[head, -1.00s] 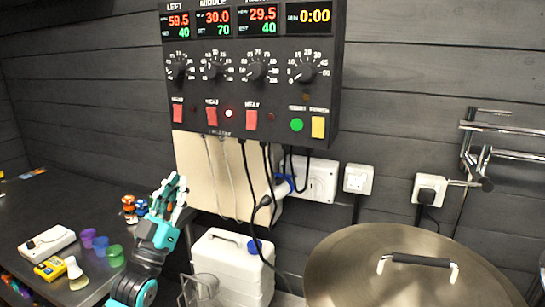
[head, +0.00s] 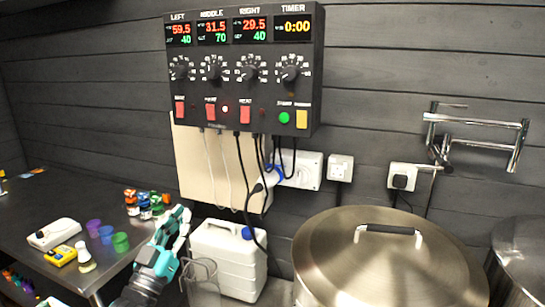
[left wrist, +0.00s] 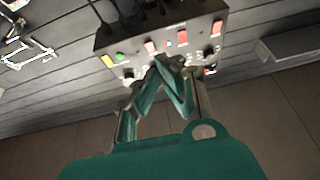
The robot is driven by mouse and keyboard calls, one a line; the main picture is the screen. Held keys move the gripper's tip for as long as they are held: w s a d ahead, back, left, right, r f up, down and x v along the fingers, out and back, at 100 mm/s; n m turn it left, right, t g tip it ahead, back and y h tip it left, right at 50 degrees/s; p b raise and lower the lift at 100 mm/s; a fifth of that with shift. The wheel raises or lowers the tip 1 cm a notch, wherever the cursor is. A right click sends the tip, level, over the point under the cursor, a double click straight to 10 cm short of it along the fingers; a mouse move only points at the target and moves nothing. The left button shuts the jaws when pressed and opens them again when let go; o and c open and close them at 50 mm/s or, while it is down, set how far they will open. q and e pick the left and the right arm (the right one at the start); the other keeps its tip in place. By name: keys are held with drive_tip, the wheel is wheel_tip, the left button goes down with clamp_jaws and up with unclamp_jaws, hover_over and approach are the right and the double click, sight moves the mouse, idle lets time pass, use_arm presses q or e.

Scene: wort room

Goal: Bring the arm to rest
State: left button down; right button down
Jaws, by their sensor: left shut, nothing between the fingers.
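My left gripper (head: 176,224) is shut and empty. In the head view it is raised at the lower left, in front of the dark counter's right edge and left of the white jerrycan. In the left wrist view its fingertips (left wrist: 170,62) meet, with the control panel (left wrist: 165,42) beyond them. The control panel (head: 245,75) hangs on the wall in the head view, with lit displays, dials, red switches, a green button and a yellow switch. The gripper appears apart from the panel. My right gripper is not in view.
The dark counter (head: 60,196) holds small coloured cups (head: 107,234), a white device (head: 54,234), a yellow meter (head: 61,256) and several small bottles. The white jerrycan (head: 228,262) stands near a glass jug (head: 201,275). A large lidded steel pot (head: 340,245) fills the lower right. Cables hang below the panel.

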use_arm(q)
drive_tip(key=s+d+f+g+y, duration=0.15)
drive_tip(key=s+f+g, duration=0.35)
drive_tip(key=f, duration=0.6)
drive_tip(key=s+d+f+g+y, duration=0.15)
drive_tip(key=s+f+g, duration=0.25)
drive_tip(key=s+f, duration=0.5)
drive_tip(key=s+a+f+g+y, duration=0.1)
drive_tip(key=s+f+g, duration=0.2)
drive_tip(key=s+f, duration=0.35)
drive_tip(key=s+a+f+n+g+y, duration=0.1)
drive_tip(key=s+f+g+y, duration=0.2)
drive_tip(key=s, duration=0.6)
drive_tip(key=s+a+f+g, duration=0.2)
drive_tip(key=s+f+g, duration=0.2)
drive_tip(key=s, duration=0.4)
wheel_tip(320, 180, down, 28)
drive_tip(key=s+g, duration=0.1)
drive_tip(key=s, duration=0.1)
drive_tip(key=s+a+f+g, duration=0.1)
drive_tip(key=s+a+f, duration=0.1)
drive_tip(key=s+f, duration=1.1)
drive_tip(key=shift+s+a+f, duration=0.3)
drive_tip(key=shift+s+f, duration=0.05)
drive_tip(key=shift+s, duration=0.9)
